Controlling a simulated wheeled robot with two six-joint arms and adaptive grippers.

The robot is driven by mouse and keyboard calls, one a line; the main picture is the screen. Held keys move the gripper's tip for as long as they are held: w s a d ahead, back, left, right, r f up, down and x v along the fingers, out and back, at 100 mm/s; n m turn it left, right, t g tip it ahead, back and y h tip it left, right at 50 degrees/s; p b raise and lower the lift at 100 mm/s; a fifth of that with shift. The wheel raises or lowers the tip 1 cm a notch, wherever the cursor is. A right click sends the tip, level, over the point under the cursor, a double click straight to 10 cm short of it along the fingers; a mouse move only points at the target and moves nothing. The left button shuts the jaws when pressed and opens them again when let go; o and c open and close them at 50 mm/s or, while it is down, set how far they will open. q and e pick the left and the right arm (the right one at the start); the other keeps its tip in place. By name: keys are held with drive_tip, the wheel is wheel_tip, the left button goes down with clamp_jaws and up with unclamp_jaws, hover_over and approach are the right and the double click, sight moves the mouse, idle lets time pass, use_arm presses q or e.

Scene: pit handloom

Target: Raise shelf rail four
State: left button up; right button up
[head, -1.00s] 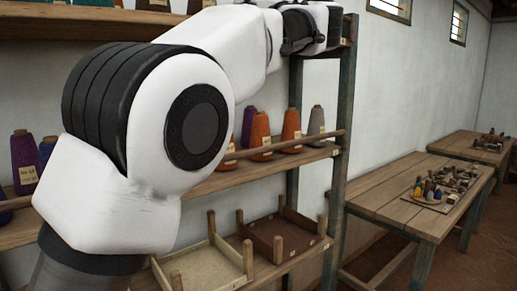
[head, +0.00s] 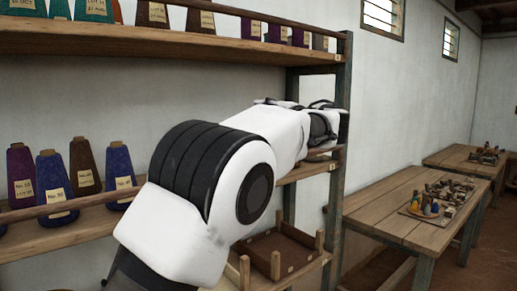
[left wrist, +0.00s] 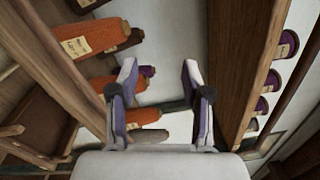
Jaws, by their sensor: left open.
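A long round wooden rail (head: 60,207) runs along the front of the middle shelf, with its right end by the post. A second rail (head: 240,13) runs along the front of the upper shelf. Neither shows a readable number, so I cannot tell which is rail four. My left gripper (head: 325,125) is near the right post, just above the middle shelf's right end, and partly hidden by its own arm. In the left wrist view the left gripper (left wrist: 160,75) is open and empty, with wall and orange cones beyond its fingers. My right gripper is out of view.
Labelled purple, blue and brown yarn cones (head: 55,185) stand behind the middle rail. More stand on the upper shelf (head: 130,42). A wooden tray (head: 275,250) lies on the low shelf. A post (head: 342,110) and a workbench (head: 400,205) stand to the right.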

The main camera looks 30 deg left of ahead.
use_arm(q)
wheel_tip(320, 180, down, 9)
drive_tip(key=w+a+m+h, duration=0.1)
drive_tip(key=shift+w+r+g, duration=0.15)
drive_tip(key=shift+w+g, duration=0.05)
drive_tip(key=shift+g, duration=0.2)
